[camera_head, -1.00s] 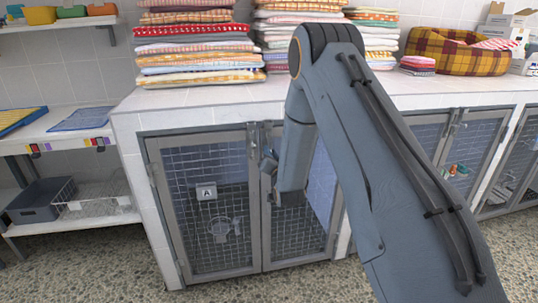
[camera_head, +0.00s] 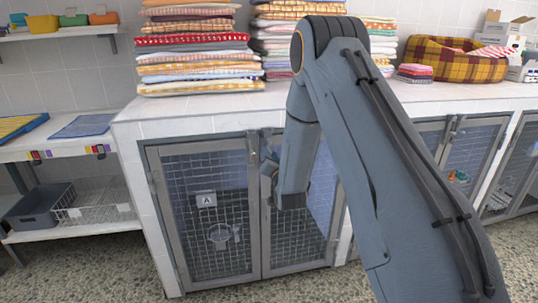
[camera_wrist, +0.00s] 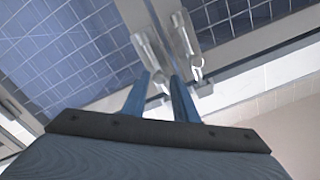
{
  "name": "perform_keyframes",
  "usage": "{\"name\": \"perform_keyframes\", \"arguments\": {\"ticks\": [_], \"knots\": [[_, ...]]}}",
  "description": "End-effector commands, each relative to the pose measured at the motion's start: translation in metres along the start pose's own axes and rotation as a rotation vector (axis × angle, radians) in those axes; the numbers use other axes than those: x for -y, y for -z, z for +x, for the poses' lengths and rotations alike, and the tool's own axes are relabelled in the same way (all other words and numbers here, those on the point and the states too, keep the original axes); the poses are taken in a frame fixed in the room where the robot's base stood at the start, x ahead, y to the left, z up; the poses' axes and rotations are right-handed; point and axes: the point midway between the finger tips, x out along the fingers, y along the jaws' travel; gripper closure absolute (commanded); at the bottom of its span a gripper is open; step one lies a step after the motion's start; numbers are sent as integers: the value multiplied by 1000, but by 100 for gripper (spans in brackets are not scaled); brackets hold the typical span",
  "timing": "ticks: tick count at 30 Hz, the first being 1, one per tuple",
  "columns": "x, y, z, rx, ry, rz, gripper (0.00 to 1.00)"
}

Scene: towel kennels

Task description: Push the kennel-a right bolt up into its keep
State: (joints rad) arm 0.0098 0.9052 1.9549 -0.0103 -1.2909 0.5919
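Kennel A (camera_head: 205,242) has two grey mesh doors under the counter, with an "A" plate on the left door. The bolts are at the top where the doors meet. The wrist view seems upside down, with the counter side low. There, the bolt at picture left (camera_wrist: 149,48) seems to be the right bolt; the other bolt (camera_wrist: 184,35) has a ring near its lower end. My gripper (camera_wrist: 162,79) is open, its two blue fingers apart near the bolts' lower ends in that view. I cannot tell whether they touch.
Folded towels (camera_head: 195,50) stand in stacks on the white counter (camera_head: 180,110). A plaid pet bed (camera_head: 455,58) is at the back right. More mesh kennel doors (camera_head: 475,150) are at the right. Shelves with a grey bin (camera_head: 42,205) are at the left. The floor in front is clear.

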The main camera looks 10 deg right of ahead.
Motion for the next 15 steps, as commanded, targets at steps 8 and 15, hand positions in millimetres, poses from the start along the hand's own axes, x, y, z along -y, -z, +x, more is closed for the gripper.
{"name": "perform_keyframes", "arguments": {"ticks": [8,15], "knots": [[0,0,-45,0,0,0,74],[1,1,-62,-2,2,0,74]]}}
